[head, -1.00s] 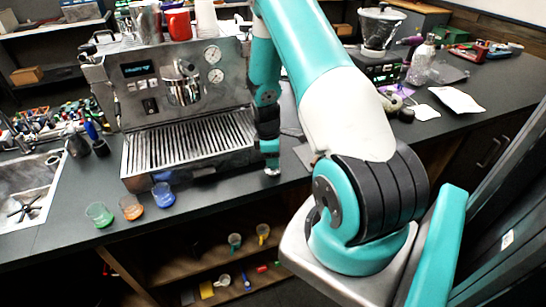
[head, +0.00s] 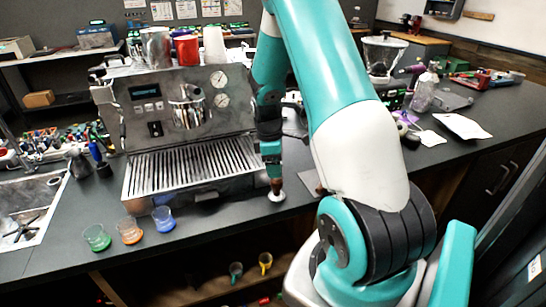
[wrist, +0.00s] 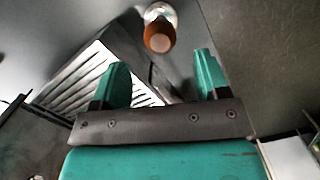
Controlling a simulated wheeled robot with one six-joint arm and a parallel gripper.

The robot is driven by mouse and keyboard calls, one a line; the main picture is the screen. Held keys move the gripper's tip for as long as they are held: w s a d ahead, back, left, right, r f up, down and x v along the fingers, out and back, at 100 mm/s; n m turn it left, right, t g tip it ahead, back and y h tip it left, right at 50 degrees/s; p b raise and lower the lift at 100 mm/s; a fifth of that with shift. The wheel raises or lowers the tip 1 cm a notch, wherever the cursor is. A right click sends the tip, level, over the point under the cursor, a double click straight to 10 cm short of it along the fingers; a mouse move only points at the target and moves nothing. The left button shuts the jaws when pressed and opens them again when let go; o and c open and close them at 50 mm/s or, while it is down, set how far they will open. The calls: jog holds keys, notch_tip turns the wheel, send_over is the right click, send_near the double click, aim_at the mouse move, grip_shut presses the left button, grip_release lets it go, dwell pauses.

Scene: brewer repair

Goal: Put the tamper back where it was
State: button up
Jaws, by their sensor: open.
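The tamper (head: 277,190) has a brown handle and a bright round metal base. It stands on the dark counter just right of the espresso machine's drip tray, and looks upright. My gripper (head: 271,160) is above it in the head view, pointing down, with the handle showing below the fingers. In the wrist view, the tamper (wrist: 159,38) is beyond the two green fingertips, apart from them. My gripper (wrist: 161,78) is open there, with nothing between its fingers.
The espresso machine (head: 135,105) stands close left of my gripper, with cups on top. Green (head: 97,238), orange (head: 130,231) and blue (head: 163,219) glasses stand at the counter's front edge. A grinder (head: 383,55) is behind right. The counter front right of the drip tray looks mostly clear.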

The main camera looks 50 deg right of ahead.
jog(key=w+a+r+t+y, duration=0.1)
jog(key=a+r, duration=0.5)
jog(key=a, duration=0.3)
jog(key=a+r+t+y, duration=0.1)
jog(key=a+r, duration=0.6)
jog(key=a, duration=0.2)
jog(key=s+a+r+y, duration=0.1)
jog(key=s+a+r, duration=0.2)
jog(key=s+a, duration=0.5)
jog(key=s+a+r+y, duration=0.2)
jog(key=s+a+r, duration=0.2)
jog(key=s+a, duration=0.5)
jog(key=a, duration=0.3)
jog(key=shift+g+b, duration=0.4)
jog(key=shift+f, duration=0.1)
